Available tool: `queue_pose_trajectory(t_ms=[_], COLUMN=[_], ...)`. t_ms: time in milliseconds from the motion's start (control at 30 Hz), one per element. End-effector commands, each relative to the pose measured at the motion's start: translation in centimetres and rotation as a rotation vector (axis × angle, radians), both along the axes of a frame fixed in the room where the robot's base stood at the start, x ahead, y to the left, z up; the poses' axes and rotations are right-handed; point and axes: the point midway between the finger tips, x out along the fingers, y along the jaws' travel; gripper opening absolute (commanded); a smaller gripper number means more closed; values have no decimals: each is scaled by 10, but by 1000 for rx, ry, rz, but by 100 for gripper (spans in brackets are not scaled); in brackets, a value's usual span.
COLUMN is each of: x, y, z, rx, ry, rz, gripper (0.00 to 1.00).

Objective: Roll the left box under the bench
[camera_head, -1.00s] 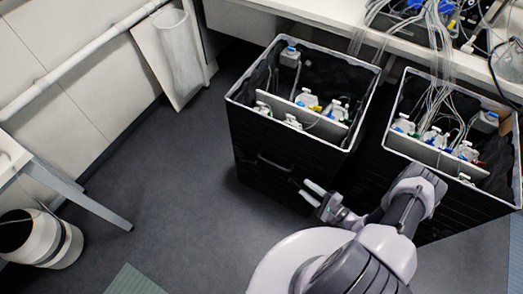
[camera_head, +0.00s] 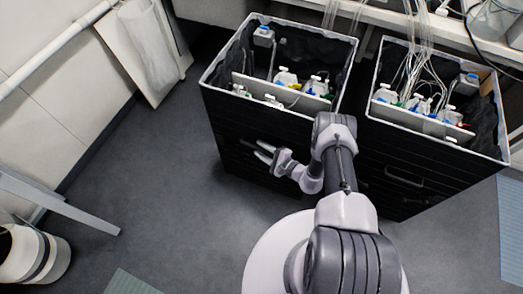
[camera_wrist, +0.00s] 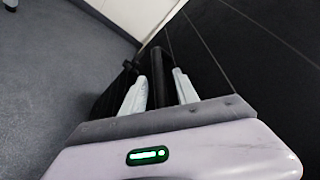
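The left box (camera_head: 225,140) is a tall black box with a pale rim and an open top, holding white-capped bottles and a pale divider. It stands on the floor in front of the bench (camera_head: 400,20). My gripper (camera_head: 260,152) is low at the box's front face, beside its dark handle (camera_head: 250,143). In the wrist view the two pale fingers (camera_wrist: 160,85) are apart, with a black bar (camera_wrist: 158,72), seemingly the handle, between them. Gaps show on both sides of the bar. The box's black front fills the right of that view.
A similar right box (camera_head: 420,165), with bottles and tubes running up to the bench, stands close beside it. A white bin (camera_head: 30,255) and a table leg (camera_head: 75,210) are at left. The floor (camera_head: 150,180) between them is clear.

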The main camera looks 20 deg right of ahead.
Motion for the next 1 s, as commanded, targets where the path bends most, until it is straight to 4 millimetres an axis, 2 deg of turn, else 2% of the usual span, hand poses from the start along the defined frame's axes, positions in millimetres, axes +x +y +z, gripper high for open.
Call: queue_pose_trajectory(t_ms=[200,400,1000], x=[0,0,0], y=[0,0,0], z=[0,0,0], rx=[0,0,1], ry=[0,0,1], rz=[0,0,0], gripper=[36,0,0])
